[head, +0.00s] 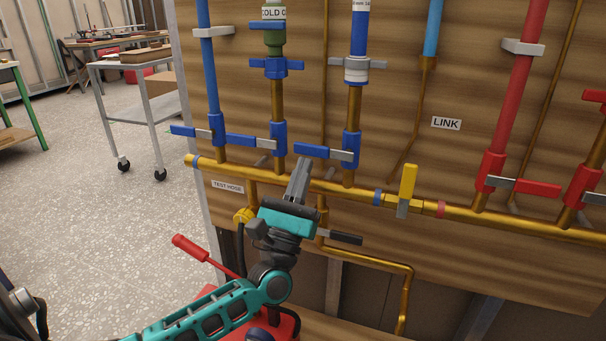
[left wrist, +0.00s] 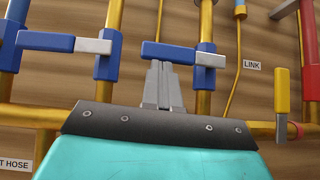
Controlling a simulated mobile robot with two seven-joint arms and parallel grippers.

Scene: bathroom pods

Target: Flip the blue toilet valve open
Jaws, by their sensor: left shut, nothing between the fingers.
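Several blue lever valves stand on a horizontal brass pipe. No label visible to me names one as the toilet valve. My left gripper (head: 302,165) is shut and empty, its fingertips just below the blue lever (head: 311,150) of the right one of these valves (head: 351,147); whether they touch it I cannot tell. In the left wrist view, the shut fingers (left wrist: 159,72) point up at that lever (left wrist: 167,52), which lies crosswise to its pipe. The middle valve (head: 278,138) and left valve (head: 217,128) also have crosswise levers. My right gripper is not in view.
The brass pipe (head: 327,187) runs across a wooden panel. A yellow lever (head: 408,180) stands right of my gripper, red valves (head: 491,171) farther right. A black-handled lever (head: 346,238) is below. A grey cart (head: 140,95) stands left on open floor.

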